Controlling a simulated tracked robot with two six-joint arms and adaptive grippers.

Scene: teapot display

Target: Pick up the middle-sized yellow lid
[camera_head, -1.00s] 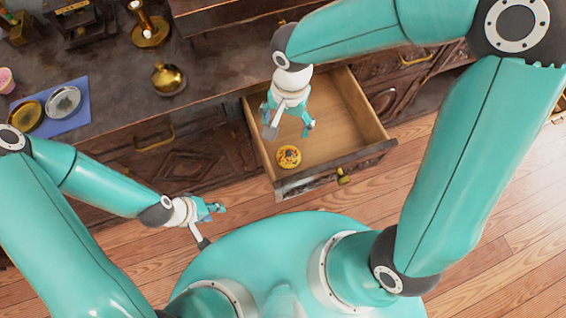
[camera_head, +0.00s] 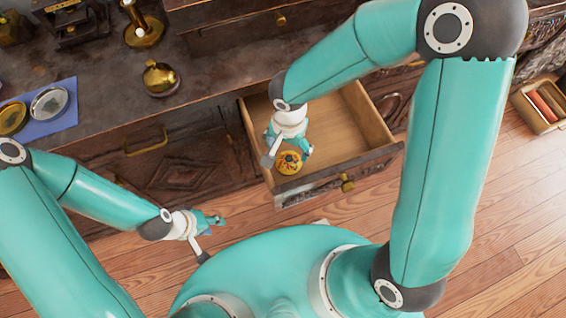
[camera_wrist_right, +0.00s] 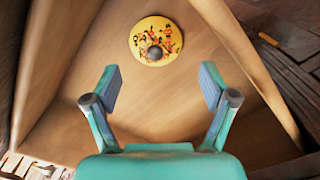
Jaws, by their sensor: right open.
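The yellow lid (camera_head: 289,163) lies in the open drawer (camera_head: 340,128), near its front left corner. It is round and patterned, with a dark knob in the middle. The lid also shows in the right wrist view (camera_wrist_right: 155,41), beyond the fingertips. My right gripper (camera_head: 287,154) is above the drawer close to the lid, and partly overlaps it in the head view. In the right wrist view its fingers (camera_wrist_right: 160,85) are wide apart with nothing between them. My left gripper (camera_head: 212,235) is empty, in front of the cabinet, away from the lid; its finger gap is unclear.
The drawer walls stand close around my right gripper. A brass pot (camera_head: 160,78) stands on the dark cabinet top, with a blue mat (camera_head: 62,119) carrying two round lids to its left. A box with red contents (camera_head: 541,104) is at the far right.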

